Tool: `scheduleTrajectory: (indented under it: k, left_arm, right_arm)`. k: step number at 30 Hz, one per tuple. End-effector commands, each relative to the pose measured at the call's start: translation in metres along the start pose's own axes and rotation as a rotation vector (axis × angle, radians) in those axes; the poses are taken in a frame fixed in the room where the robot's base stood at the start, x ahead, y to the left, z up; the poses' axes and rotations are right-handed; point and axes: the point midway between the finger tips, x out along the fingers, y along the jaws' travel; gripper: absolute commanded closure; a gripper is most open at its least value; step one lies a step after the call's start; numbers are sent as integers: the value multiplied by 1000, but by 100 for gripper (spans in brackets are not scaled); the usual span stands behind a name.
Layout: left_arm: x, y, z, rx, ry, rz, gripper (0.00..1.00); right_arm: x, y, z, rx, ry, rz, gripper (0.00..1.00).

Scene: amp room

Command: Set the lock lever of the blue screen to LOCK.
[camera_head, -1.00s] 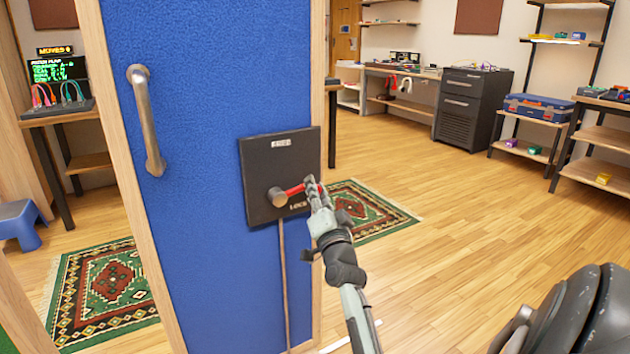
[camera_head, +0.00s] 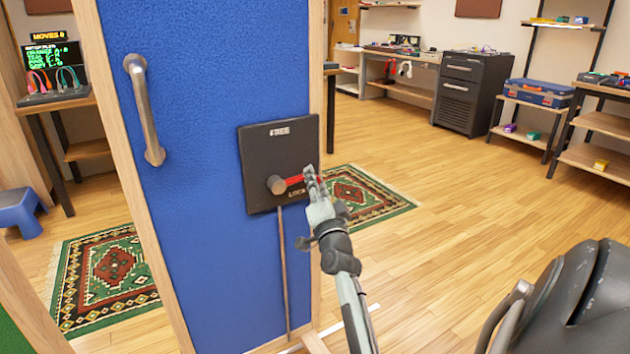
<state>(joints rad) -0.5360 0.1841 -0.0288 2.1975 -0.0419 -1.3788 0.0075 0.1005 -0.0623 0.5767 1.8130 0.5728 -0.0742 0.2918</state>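The blue screen (camera_head: 205,240) stands upright in a wooden frame at the left centre. A black lock plate (camera_head: 258,150) on it reads FREE at the top and LOCK at the bottom. The red lock lever (camera_head: 294,180) extends right from a round grey hub (camera_head: 276,185), roughly level and slightly raised at its outer end. My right gripper (camera_head: 312,178) is at the lever's outer end and covers its tip. I cannot tell whether its fingers are closed on the lever. My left gripper is not in view.
A metal handle (camera_head: 145,110) is fixed to the screen left of the plate. A patterned rug (camera_head: 105,280) and a blue stool (camera_head: 20,210) are at the left; another rug (camera_head: 365,195) lies behind the screen. Open wooden floor (camera_head: 450,240) spreads to the right.

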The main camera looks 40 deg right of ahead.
Motion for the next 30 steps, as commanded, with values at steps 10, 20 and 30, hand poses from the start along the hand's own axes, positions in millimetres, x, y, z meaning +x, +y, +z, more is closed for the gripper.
scheduleTrajectory:
  k: [10, 20, 30]
  left_arm:
    - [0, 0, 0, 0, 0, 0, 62]
    - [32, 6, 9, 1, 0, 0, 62]
    - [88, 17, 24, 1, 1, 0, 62]
  right_arm:
    - [0, 0, 0, -2, 0, 0, 56]
    - [0, -6, -2, -170, 1, -71, 56]
    - [-5, -58, 1, -627, 2, -264, 56]
